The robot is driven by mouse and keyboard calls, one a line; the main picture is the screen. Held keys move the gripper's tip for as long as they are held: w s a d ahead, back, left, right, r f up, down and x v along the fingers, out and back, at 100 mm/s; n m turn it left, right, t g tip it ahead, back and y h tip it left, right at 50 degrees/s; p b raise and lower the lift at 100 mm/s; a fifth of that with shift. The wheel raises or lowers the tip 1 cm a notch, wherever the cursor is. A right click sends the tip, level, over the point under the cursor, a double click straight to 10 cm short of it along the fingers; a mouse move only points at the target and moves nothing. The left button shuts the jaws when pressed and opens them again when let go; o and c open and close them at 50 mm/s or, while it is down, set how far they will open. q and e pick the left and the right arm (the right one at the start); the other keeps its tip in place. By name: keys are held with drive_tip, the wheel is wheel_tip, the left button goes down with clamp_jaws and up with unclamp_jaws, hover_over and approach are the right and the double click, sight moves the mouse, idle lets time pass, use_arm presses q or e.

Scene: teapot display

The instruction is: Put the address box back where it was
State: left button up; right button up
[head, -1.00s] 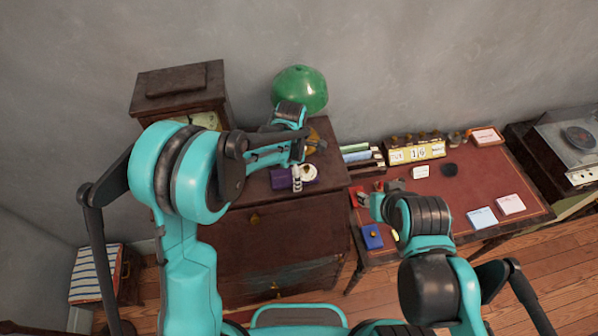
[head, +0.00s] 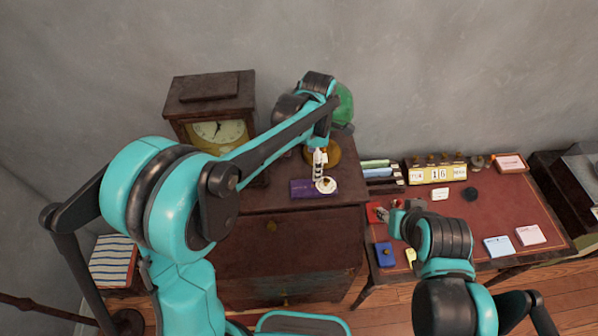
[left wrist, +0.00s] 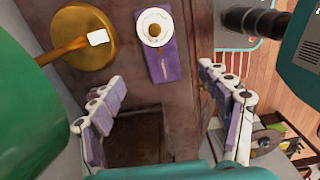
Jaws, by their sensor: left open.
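I cannot tell for certain which item is the address box. A small box with a pale, red-lettered top (head: 510,163) stands at the desk's back right and may be it. My left gripper (head: 319,163) is over the dark wooden cabinet, near a purple mat (head: 301,188) with a white round dish (head: 326,185). In the left wrist view its fingers (left wrist: 168,105) are spread and empty, with the purple mat (left wrist: 163,68) and dish (left wrist: 154,27) beyond them. My right gripper (head: 388,212) is low at the desk's left side, beside a red item (head: 374,212); its jaws are unclear.
A clock (head: 213,108) stands at the cabinet's left. A green-shaded lamp (head: 343,102) with brass base (left wrist: 85,38) is close to my left arm. The desk (head: 450,225) holds a calendar (head: 436,172), cards and a blue box (head: 384,255); its middle is mostly clear.

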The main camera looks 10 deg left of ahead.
use_arm(q)
drive_tip(key=s+a+r+m+t, duration=0.4)
drive_tip(key=s+a+r+m, duration=0.3)
drive_tip(key=s+a+m, duration=0.3)
drive_tip(key=s+a+f+m+t, duration=0.2)
drive_tip(key=s+a+m+t, duration=0.1)
drive_tip(key=s+a+m, duration=0.4)
drive_tip(key=m, duration=0.3)
drive_tip(key=shift+s+a, duration=0.25)
drive_tip(key=shift+s, duration=0.05)
wheel_tip(320, 180, down, 16)
drive_tip(key=b, duration=1.6)
drive_tip(key=shift+f, duration=0.2)
